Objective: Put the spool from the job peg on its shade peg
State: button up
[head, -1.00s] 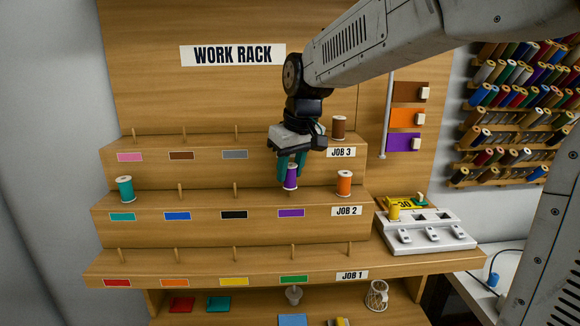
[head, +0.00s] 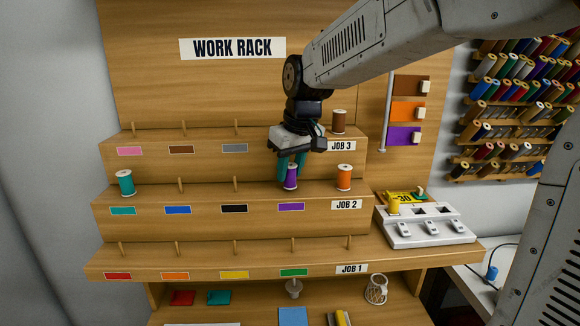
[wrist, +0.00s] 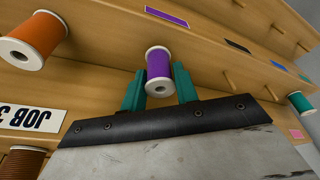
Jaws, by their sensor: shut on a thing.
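The purple spool (head: 290,178) is upright at the middle tier, directly above the purple shade label (head: 291,207). My gripper (head: 291,168) points down, with its teal fingers shut on this spool. The spool also shows between the fingers in the wrist view (wrist: 158,68). The peg behind the purple label is hidden, and the spool's base looks level with the orange spool's base. I cannot tell whether it rests fully on the shelf. The orange spool (head: 344,177) stands to the right, above the JOB 2 sign (head: 346,205).
A brown spool (head: 339,122) stands on the top tier, near my gripper's right side. A teal spool (head: 126,183) stands at the middle tier's left end. Bare pegs line the tiers. A white switch box (head: 428,228) sits at the right.

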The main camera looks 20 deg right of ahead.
jog(key=shift+f, duration=0.3)
jog(key=o, duration=1.7)
jog(key=shift+c, duration=0.2)
jog(key=shift+r, duration=0.1)
jog(key=shift+w+v, duration=0.2)
jog(key=shift+v, duration=3.15)
jog(key=shift+r, duration=0.1)
jog(key=shift+r, duration=0.2)
jog(key=v, duration=0.7)
jog(key=shift+r, duration=0.2)
